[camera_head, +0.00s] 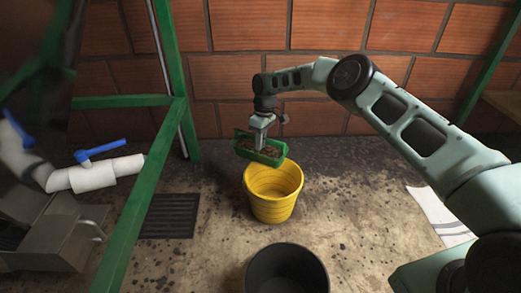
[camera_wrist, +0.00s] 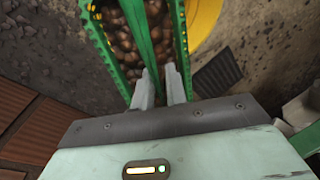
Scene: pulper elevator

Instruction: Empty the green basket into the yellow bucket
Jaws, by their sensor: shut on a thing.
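The green basket (camera_head: 261,149) hangs from my gripper (camera_head: 262,122) in the head view, slightly tilted down to the right. It holds brown, bean-like contents. In the wrist view my gripper (camera_wrist: 160,88) has its fingers shut on the green handle, with the basket wall (camera_wrist: 105,50) and the contents (camera_wrist: 122,45) beyond. The yellow bucket (camera_head: 272,200) stands upright on the floor, just below and slightly right of the basket. Its visible inside looks empty. In the wrist view the yellow bucket (camera_wrist: 207,20) shows partly at the top, beside the basket.
A black bucket (camera_head: 287,270) stands in front of the yellow one. A green metal frame (camera_head: 165,170) and white pipe with blue valve (camera_head: 95,172) stand at the left. A dark floor grate (camera_head: 170,215) lies left of the bucket. A brick wall (camera_head: 230,50) closes the back.

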